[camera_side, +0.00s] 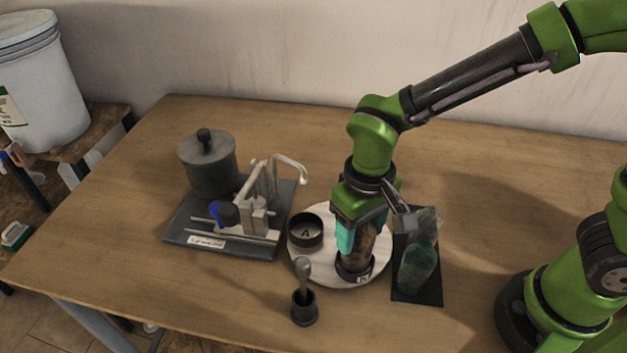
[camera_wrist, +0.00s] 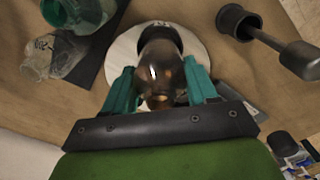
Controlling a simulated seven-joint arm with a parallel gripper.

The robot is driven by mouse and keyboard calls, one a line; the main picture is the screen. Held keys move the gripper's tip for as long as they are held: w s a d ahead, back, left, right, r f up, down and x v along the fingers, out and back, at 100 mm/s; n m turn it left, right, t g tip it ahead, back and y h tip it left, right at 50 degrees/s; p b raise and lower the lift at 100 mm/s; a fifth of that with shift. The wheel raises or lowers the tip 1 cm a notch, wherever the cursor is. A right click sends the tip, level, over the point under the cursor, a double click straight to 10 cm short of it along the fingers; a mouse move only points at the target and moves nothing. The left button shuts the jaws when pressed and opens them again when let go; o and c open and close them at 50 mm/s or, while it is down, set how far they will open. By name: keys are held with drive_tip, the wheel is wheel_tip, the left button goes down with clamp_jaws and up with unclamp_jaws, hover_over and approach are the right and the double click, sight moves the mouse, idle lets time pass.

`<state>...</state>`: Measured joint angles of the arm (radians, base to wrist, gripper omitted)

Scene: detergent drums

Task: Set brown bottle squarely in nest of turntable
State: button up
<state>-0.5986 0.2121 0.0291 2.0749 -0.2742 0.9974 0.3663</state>
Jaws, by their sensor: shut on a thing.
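The brown bottle (camera_side: 367,241) is between the teal fingers of my gripper (camera_side: 361,234), which is shut on it. In the wrist view the bottle (camera_wrist: 160,52) lies between both fingers of my gripper (camera_wrist: 160,80), its neck towards the camera. The turntable (camera_side: 328,275) is a pale round disc with two black ring nests. The bottle's lower end is at the front right nest (camera_side: 356,275), whose front carries a small label. I cannot tell whether its base rests fully on the nest floor. The other nest (camera_side: 305,232), marked A, is empty.
A green bottle (camera_side: 418,266) and a clear one (camera_wrist: 42,58) lie on a dark mat (camera_side: 420,297) right of the turntable. A black cup with a pestle-like tool (camera_side: 304,308) stands in front. A pump rig with a grey pot (camera_side: 208,165) stands left.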

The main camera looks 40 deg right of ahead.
drive_tip(key=shift+f, duration=0.65)
drive_tip(key=o, duration=1.3)
drive_tip(key=shift+o, duration=0.2)
drive_tip(key=shift+r, duration=3.75)
